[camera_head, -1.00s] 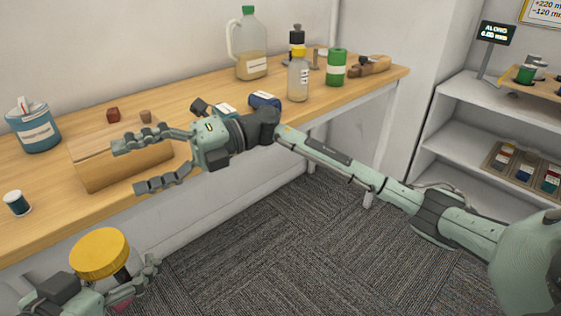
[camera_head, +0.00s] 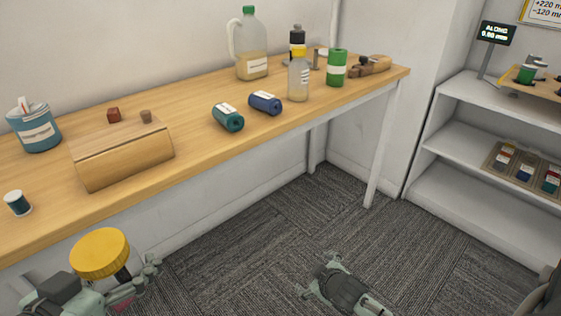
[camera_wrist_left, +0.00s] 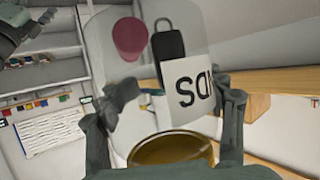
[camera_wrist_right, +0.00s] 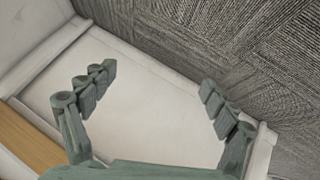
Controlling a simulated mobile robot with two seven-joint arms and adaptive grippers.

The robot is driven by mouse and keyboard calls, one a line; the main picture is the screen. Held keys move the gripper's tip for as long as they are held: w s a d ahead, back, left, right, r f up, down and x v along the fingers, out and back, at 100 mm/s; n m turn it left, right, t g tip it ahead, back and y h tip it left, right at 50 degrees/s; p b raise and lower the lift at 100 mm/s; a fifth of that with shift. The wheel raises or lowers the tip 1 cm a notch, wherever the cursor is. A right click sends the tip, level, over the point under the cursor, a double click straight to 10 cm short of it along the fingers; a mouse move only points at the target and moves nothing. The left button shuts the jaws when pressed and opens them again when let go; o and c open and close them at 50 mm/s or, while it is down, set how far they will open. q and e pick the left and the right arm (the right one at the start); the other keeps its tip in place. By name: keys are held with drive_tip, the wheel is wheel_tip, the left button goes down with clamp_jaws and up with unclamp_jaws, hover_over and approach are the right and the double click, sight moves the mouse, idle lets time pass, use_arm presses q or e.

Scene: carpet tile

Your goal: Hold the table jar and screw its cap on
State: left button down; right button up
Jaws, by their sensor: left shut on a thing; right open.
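The table jar (camera_wrist_left: 190,85) is a clear vessel with a white label, seen close up in the left wrist view. A dark red thing and a black thing show through its wall. My left gripper (camera_wrist_left: 175,100) is shut around the jar; it also shows at the lower left of the head view (camera_head: 112,284). The yellow cap (camera_head: 99,252) sits at the jar's top, above the left fingers; whether it is screwed down I cannot tell. My right gripper (camera_wrist_right: 150,95) is open and empty in the right wrist view, away from the jar.
The wooden table (camera_head: 215,160) holds a wooden box (camera_head: 122,155), a teal tin (camera_head: 34,128), a small spool (camera_head: 17,203), teal (camera_head: 228,116) and blue (camera_head: 265,102) rolls, and several bottles. Shelves (camera_head: 480,140) stand at the right.

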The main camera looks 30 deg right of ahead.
drive_tip(key=s+a+f+m+g, duration=0.1)
drive_tip(key=s+a+f+g, duration=0.1)
drive_tip(key=s, duration=0.4)
drive_tip(key=s+a+f+m+g+y, duration=0.1)
drive_tip(key=s+a+f+g, duration=0.2)
drive_tip(key=s, duration=0.4)
drive_tip(key=shift+f, duration=0.5)
use_arm(q)
drive_tip(key=shift+r, duration=0.15)
